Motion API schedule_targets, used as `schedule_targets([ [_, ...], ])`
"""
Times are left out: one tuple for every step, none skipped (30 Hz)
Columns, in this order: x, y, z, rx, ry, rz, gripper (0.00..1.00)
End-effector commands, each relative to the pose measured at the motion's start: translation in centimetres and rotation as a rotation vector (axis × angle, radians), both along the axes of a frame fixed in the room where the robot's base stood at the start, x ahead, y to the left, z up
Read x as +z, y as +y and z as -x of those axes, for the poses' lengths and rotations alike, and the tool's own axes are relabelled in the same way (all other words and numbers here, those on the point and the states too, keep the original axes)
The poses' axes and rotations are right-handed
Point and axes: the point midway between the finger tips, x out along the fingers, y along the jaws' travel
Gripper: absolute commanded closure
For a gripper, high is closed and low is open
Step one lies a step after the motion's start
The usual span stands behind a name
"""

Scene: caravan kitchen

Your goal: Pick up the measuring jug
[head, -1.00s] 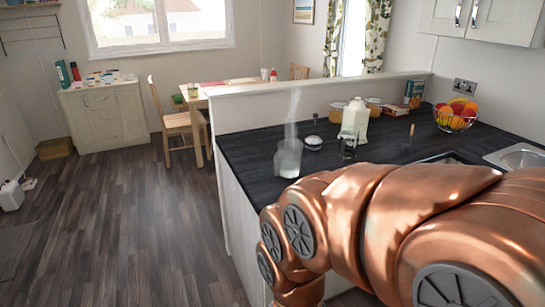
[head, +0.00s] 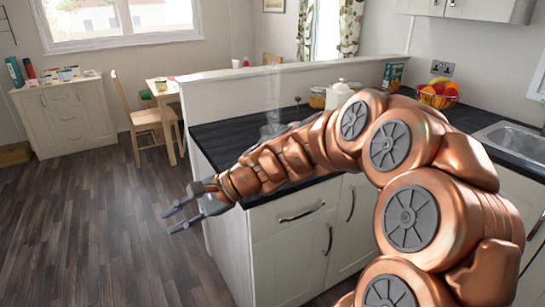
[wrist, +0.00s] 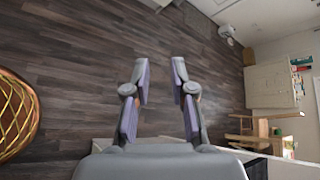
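The measuring jug (head: 270,131) is a clear, see-through vessel on the dark worktop, near its left end. Pale steam rises above it. In the head view my arm passes in front of it and hides most of it. My gripper (head: 168,221) is left of the worktop's end and lower than its top, over the floor. It is open and empty, apart from the jug. In the wrist view my gripper (wrist: 159,66) shows two spread fingers with only floor between them; the jug does not show there.
The dark worktop (head: 215,138) has white cupboards below and a low wall behind. A white canister (head: 339,95), a fruit bowl (head: 438,98) and a sink (head: 515,138) are further right. A wooden chair (head: 143,120) and table stand behind left. The floor (head: 90,225) at left is clear.

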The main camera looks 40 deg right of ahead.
Motion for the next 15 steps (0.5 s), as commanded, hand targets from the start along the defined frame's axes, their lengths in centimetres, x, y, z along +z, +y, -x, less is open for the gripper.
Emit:
schedule_targets([
  [-0.4, -2.3, -2.4, -0.100, 0.016, -0.087, 0.76],
  [-0.2, -3.7, -3.8, -0.158, 0.024, -0.137, 0.76],
  [0.0, -5.8, -5.5, -0.238, 0.032, -0.206, 0.76],
  [0.2, -7.6, -6.7, -0.299, 0.039, -0.258, 0.76],
  [0.2, -9.5, -7.8, -0.358, 0.048, -0.309, 0.76],
  [0.1, -12.1, -9.2, -0.438, 0.059, -0.380, 0.76],
  [0.1, -14.2, -10.1, -0.495, 0.065, -0.433, 0.76],
  [0.0, -16.3, -10.8, -0.550, 0.070, -0.482, 0.76],
  [-0.2, -19.2, -11.7, -0.621, 0.077, -0.549, 0.76],
  [-0.4, -21.3, -12.2, -0.671, 0.080, -0.597, 0.76],
  [-0.6, -23.3, -12.5, -0.716, 0.083, -0.640, 0.76],
  [-0.9, -25.7, -12.9, -0.772, 0.088, -0.696, 0.76],
  [-1.2, -27.5, -13.0, -0.810, 0.090, -0.733, 0.76],
  [-1.5, -29.1, -13.1, -0.846, 0.093, -0.768, 0.76],
  [-1.8, -30.9, -13.1, -0.885, 0.096, -0.808, 0.76],
])
